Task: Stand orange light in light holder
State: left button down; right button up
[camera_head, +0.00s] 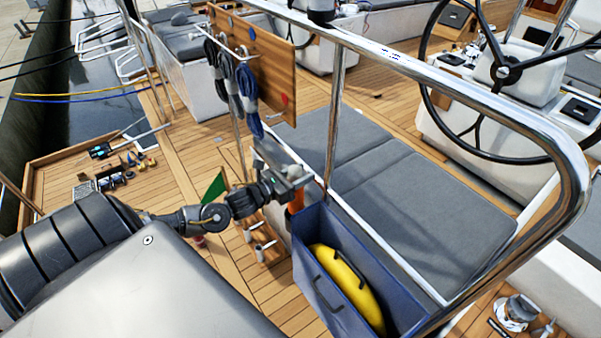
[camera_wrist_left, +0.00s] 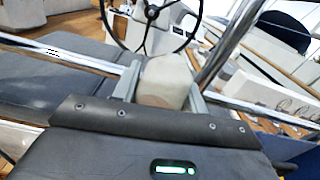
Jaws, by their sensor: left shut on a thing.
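My left gripper (camera_head: 293,181) is shut on the orange light, holding it by the steel rail post and above the near left corner of a blue bin. The orange body of the light (camera_head: 296,203) shows below the fingers. In the left wrist view, a pale, rounded block-like end (camera_wrist_left: 163,82) sits between the two grey fingers of my left gripper (camera_wrist_left: 164,88). I cannot tell which part is the light holder. My right gripper is not in view.
The blue bin (camera_head: 312,282) holds a yellow float (camera_head: 345,285). A steel rail (camera_head: 450,82) curves over a grey cushioned bench (camera_head: 420,195). A wooden board (camera_head: 262,62) with hanging rope coils (camera_head: 248,98) stands behind. Small silver fittings (camera_head: 262,247) are below my gripper.

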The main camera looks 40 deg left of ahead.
pick_arm(q)
jog(key=shift+f+b, duration=2)
jog(key=shift+f, duration=0.75)
jog(key=c, duration=0.7)
grip_release()
jog(key=shift+f, duration=0.1)
jog(key=b+v, duration=0.2)
jog(key=v, duration=0.9)
